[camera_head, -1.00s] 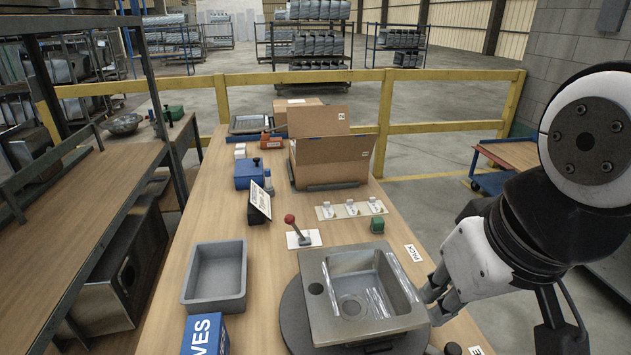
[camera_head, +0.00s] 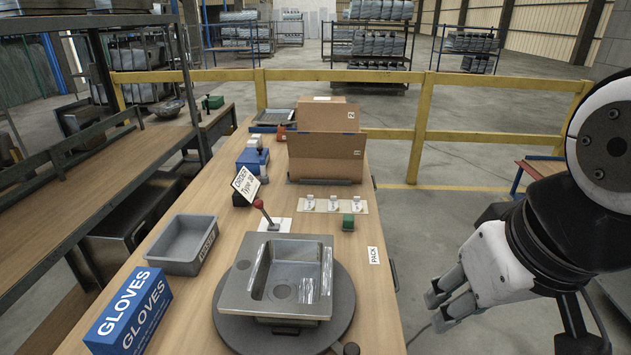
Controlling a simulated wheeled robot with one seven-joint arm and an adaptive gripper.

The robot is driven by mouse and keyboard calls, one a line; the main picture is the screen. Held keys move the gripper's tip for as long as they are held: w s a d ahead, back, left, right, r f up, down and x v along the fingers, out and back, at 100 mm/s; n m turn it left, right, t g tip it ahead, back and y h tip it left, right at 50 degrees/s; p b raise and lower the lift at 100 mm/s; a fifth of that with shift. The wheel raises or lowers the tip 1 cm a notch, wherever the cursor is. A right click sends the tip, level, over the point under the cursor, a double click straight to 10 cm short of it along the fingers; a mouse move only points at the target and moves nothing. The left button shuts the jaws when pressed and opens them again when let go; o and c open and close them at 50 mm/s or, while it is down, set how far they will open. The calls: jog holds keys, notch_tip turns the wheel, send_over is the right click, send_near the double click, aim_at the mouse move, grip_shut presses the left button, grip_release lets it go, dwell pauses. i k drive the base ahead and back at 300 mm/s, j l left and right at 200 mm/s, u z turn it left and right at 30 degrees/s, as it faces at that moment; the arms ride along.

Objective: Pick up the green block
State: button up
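My gripper (camera_head: 438,308) is at the lower right, out past the table's right edge, over the floor. Its two fingers are apart with a gap between them, and nothing is held. It is well in front of and to the right of the green block, not touching it.
A metal sink (camera_head: 283,279) sits on a dark round turntable (camera_head: 232,325). A red-knobbed lever (camera_head: 262,208), grey tray (camera_head: 183,244), blue gloves box (camera_head: 130,312) and cardboard box (camera_head: 325,155) share the table. A yellow rail (camera_head: 480,138) runs behind.

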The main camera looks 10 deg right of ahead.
aim_at(348, 225)
jog(key=l+u, duration=0.4)
jog(key=l, duration=0.55)
jog(key=l+u, duration=0.45)
jog(key=l, duration=0.5)
jog(key=i+l+u, duration=0.1)
jog(key=l, duration=0.25)
jog(key=i+l+u, duration=0.15)
jog(key=l, duration=0.25)
jog(key=i+l+u, duration=0.1)
jog(key=l, duration=0.3)
jog(key=i+l+u, duration=0.15)
jog(key=l, duration=0.25)
jog(key=i+l+u, duration=0.1)
jog(key=l, duration=0.3)
